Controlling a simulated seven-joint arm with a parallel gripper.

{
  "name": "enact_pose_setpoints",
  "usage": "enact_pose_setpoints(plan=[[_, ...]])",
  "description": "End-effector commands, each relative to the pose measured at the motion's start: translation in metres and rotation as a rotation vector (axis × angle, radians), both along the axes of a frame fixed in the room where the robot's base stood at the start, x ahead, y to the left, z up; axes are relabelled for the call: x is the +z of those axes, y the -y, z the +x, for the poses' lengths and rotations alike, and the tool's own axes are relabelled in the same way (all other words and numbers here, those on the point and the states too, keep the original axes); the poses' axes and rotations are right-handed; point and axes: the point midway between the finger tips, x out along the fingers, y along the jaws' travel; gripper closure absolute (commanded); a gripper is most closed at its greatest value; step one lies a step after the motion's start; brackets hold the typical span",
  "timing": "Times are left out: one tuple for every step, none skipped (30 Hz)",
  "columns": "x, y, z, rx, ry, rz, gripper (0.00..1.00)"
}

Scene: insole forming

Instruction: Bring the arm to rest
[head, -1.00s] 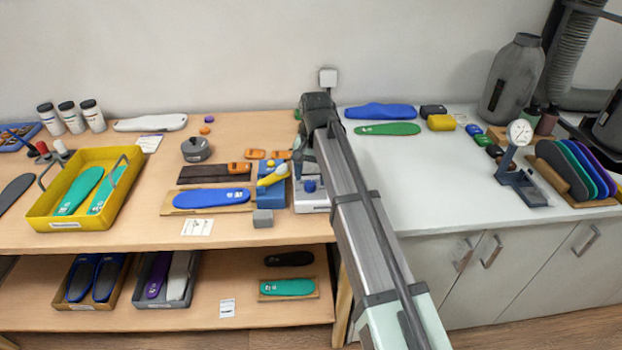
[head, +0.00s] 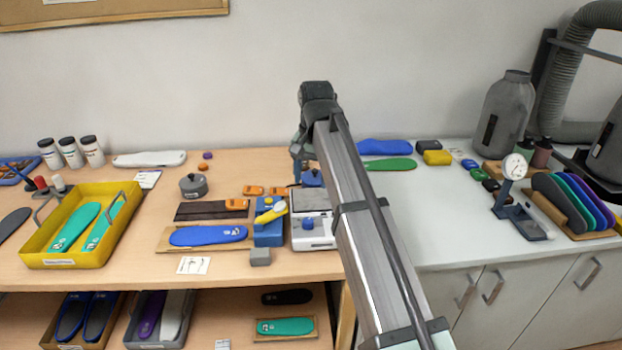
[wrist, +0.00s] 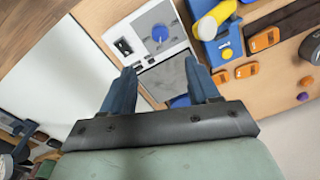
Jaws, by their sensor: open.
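My arm reaches away from the camera across the gap between the wooden bench (head: 110,282) and the white cabinet top (head: 440,220). My gripper (wrist: 163,72) shows in the wrist view with two blue fingers spread apart and nothing between them. It hangs above a white device with a blue knob (wrist: 160,33). In the head view this white device (head: 318,240) stands at the bench's right edge, partly behind my arm. The fingertips are largely hidden there.
A blue block with a yellow piece (head: 268,232) stands left of the device. A blue insole (head: 208,236) and a yellow tray of green insoles (head: 35,257) lie farther left. A dial gauge (head: 514,168) and insole rack (head: 552,204) stand right. Space above the bench is clear.

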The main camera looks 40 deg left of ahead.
Motion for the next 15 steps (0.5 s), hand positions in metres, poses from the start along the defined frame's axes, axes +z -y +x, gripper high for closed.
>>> enact_pose_setpoints(plan=[[-0.0002,0.0000,0.0000,0.000,0.000,0.000,0.40],[-0.0002,0.0000,0.0000,0.000,0.000,0.000,0.40],[-0.0003,0.0000,0.0000,0.000,0.000,0.000,0.40],[-0.0003,0.0000,0.0000,0.000,0.000,0.000,0.40],[-0.0003,0.0000,0.0000,0.000,0.000,0.000,0.40],[-0.0004,0.0000,0.0000,0.000,0.000,0.000,0.40],[-0.0004,0.0000,0.0000,0.000,0.000,0.000,0.40],[-0.0004,0.0000,0.0000,0.000,0.000,0.000,0.40],[-0.0004,0.0000,0.0000,0.000,0.000,0.000,0.40],[-0.0004,0.0000,0.0000,0.000,0.000,0.000,0.40],[-0.0005,0.0000,0.0000,0.000,0.000,0.000,0.40],[-0.0008,0.0005,0.0001,-0.001,0.000,0.000,0.40],[-0.0019,0.0018,0.0003,-0.002,-0.001,-0.001,0.40],[-0.0038,0.0042,0.0005,-0.005,-0.002,-0.004,0.40],[-0.0081,0.0097,0.0012,-0.013,-0.003,-0.008,0.40]])
